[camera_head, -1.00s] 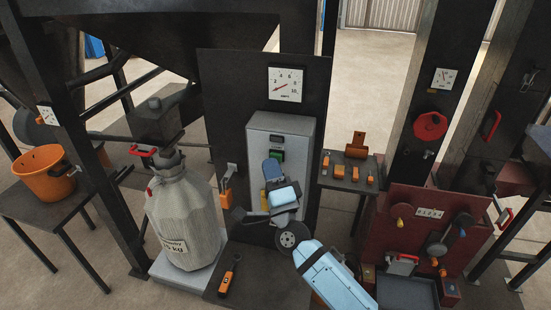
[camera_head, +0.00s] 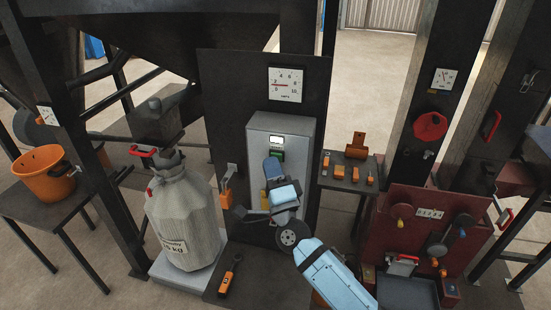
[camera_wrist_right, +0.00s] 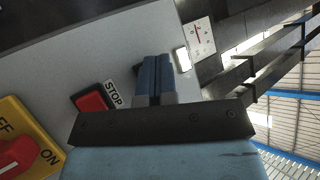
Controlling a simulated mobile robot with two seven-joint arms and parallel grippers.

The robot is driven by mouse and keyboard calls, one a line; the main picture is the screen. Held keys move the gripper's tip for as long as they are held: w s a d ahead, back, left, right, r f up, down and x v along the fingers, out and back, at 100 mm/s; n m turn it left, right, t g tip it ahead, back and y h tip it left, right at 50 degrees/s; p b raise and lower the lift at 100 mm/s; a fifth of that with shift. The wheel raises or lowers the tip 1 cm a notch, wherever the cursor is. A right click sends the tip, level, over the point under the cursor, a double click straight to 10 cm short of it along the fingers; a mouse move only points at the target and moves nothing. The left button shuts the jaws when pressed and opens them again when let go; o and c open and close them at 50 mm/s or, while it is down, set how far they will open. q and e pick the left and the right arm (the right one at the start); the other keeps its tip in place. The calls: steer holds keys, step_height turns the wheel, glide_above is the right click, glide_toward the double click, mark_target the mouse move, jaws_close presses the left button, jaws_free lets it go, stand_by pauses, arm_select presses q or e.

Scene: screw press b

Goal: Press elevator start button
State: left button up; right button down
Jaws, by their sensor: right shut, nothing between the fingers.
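The grey control box (camera_head: 268,128) stands on a dark panel in the middle of the head view, with a small display (camera_head: 277,139) and a green button (camera_head: 277,156) on its face. My right gripper (camera_head: 272,162) is in front of the box, its fingertips just below or at the green button; I cannot tell if they touch. In the right wrist view its blue fingers (camera_wrist_right: 156,60) are shut together, empty, and point along the box face. A red button labelled STOP (camera_wrist_right: 92,101) lies left of them; no green button shows there. My left gripper is out of view.
A yellow plate with a red ON/OFF switch (camera_wrist_right: 18,155) is at the wrist view's lower left. A round-scaled gauge (camera_head: 286,84) is above the box. A full sack (camera_head: 182,215) stands left. A small tool shelf (camera_head: 343,185) and a red machine (camera_head: 400,250) are right.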

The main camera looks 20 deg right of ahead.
steer(key=shift+s+a, duration=0.45)
steer(key=shift+s, duration=0.25)
steer(key=s+a, duration=0.1)
steer(key=s, duration=0.1)
steer(key=s+a+p, duration=0.1)
steer(key=s, duration=0.1)
steer(key=shift+a, duration=0.4)
stand_by(0.3)
